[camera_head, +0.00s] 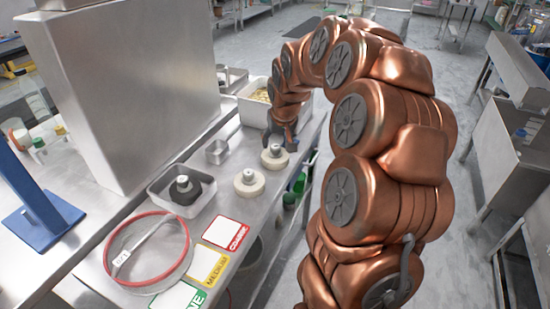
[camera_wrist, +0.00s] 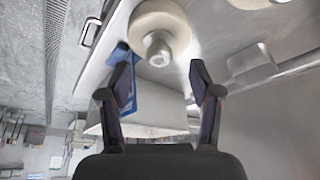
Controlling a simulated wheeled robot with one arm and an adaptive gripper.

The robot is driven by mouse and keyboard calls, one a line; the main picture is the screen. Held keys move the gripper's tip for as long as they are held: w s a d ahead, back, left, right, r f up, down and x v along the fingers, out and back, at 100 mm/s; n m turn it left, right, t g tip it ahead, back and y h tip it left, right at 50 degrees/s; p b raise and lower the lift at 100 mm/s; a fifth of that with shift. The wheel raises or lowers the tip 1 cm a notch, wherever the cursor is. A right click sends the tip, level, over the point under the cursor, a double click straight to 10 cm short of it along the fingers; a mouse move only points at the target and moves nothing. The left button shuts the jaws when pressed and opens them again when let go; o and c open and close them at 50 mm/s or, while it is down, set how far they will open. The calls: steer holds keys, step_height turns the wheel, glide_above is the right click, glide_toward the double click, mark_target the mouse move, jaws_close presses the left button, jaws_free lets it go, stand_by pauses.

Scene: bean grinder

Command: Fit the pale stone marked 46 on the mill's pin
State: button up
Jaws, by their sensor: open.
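Two pale round stones with grey knobs on top stand on the steel bench in the head view: one nearer the front (camera_head: 248,185), one farther back (camera_head: 273,160). No marking 46 is readable on either. My gripper (camera_head: 284,134) is just beyond the farther stone, partly hidden by its own wrist. In the wrist view my gripper (camera_wrist: 160,80) is open and empty, with a pale stone (camera_wrist: 160,14) and its knob ahead of the fingertips, apart from them. Another pale stone (camera_wrist: 250,2) is cut by the top edge. I cannot make out the mill's pin.
A steel tray (camera_head: 157,196) holds a dark stone (camera_head: 184,188). A small steel container (camera_head: 217,152) and a white bin (camera_head: 250,112) are nearby. Coarse (camera_head: 226,233), medium (camera_head: 208,266) and green (camera_head: 180,297) cards lie by a red-rimmed sieve (camera_head: 187,262). A tall steel block (camera_head: 130,90) stands left.

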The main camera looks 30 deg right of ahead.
mark_target(275, 146)
steer(key=shift+w+p+x, duration=0.2)
steer(key=shift+p+x, duration=0.1)
steer(key=shift+x, duration=2.4)
steer(key=shift+w+d+r, duration=0.1)
steer(key=shift+w+d, duration=0.1)
steer(key=shift+c, duration=0.2)
jaws_close()
